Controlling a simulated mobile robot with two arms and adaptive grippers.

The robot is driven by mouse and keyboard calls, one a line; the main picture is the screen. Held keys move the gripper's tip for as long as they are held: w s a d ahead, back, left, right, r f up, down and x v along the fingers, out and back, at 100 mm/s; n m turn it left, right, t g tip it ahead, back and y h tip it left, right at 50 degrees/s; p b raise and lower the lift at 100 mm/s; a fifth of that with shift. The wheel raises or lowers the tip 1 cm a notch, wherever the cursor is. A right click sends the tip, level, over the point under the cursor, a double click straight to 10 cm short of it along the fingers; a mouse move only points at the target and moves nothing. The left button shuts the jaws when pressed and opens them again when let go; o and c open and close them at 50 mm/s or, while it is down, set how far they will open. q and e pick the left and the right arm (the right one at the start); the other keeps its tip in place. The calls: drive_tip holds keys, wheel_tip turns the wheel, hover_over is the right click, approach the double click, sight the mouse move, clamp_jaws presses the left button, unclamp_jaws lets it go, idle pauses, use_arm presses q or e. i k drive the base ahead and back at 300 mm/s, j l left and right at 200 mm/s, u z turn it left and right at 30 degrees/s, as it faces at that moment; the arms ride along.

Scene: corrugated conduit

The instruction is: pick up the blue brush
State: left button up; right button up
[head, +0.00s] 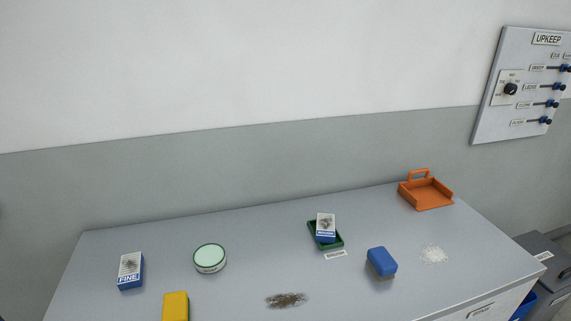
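The blue brush (381,260) stands on the grey worktop (250,230) right of the middle. It looks like a rounded blue block with a darker, brownish part underneath, perhaps bristles. Nothing touches it. Neither of my grippers is in the head view.
Left of the brush is a green tray (339,242) with a blue-and-white box (326,226). White grains (434,254) lie to its right, brown debris (287,300) to its left. An orange dustpan (427,193), round tin (210,259), FINE box (131,271) and yellow block (175,306) stand apart.

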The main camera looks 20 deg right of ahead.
sight(381, 261)
drive_tip(key=z, duration=1.25)
